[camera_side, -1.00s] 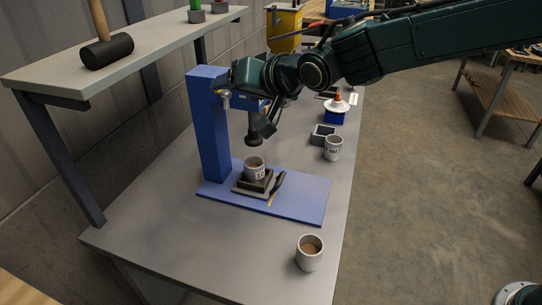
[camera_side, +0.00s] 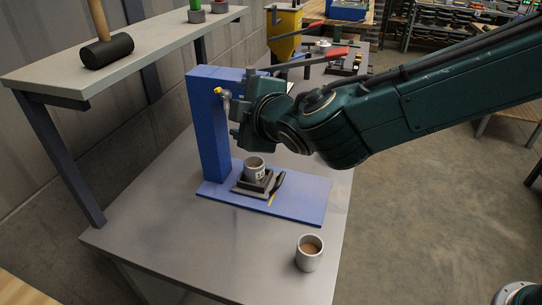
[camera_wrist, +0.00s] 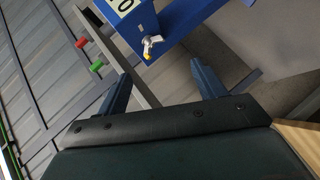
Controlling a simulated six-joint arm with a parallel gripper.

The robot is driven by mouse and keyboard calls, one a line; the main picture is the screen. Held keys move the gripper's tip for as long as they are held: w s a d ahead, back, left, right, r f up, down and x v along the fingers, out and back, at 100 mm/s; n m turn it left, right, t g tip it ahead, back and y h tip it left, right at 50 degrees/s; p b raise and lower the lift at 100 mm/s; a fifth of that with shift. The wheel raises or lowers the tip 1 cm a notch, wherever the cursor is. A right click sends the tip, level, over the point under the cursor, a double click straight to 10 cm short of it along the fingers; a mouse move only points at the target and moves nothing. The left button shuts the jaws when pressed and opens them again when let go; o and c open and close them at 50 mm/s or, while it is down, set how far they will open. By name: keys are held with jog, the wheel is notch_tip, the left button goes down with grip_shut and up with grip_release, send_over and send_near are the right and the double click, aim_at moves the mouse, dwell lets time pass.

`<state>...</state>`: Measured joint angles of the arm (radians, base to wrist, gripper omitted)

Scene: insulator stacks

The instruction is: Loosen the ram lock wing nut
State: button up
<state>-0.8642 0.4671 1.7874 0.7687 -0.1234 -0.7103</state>
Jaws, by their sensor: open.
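The ram lock wing nut (camera_side: 226,96) is a small silver part with a yellow tip on the head of the blue press (camera_side: 208,130). In the wrist view the wing nut (camera_wrist: 151,43) sits beyond the fingertips, between their lines, on the blue press head (camera_wrist: 185,18). My gripper (camera_wrist: 160,70) is open and empty, its two blue fingers wide apart. In the side view my gripper (camera_side: 236,118) is just right of the wing nut and looks close to it; contact cannot be made out. The ram is hidden behind my arm.
A marked cup (camera_side: 254,168) stands on a dark block on the press base (camera_side: 300,197). A brown-filled mug (camera_side: 309,253) is near the table's front edge. A shelf (camera_side: 120,70) with a mallet (camera_side: 107,50) is at left.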

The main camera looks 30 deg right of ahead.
aim_at(223, 99)
jog(key=s+n, duration=0.1)
jog(key=n, duration=0.3)
jog(key=s+n+t+h, duration=0.1)
jog(key=n, duration=0.1)
jog(key=shift+s+a+r+n, duration=0.25)
jog(key=shift+s+r+n, duration=0.05)
jog(key=shift+r, duration=0.05)
jog(key=shift+w, duration=0.15)
jog(key=x, duration=1.3)
jog(key=shift+w, duration=0.3)
jog(key=c, duration=1)
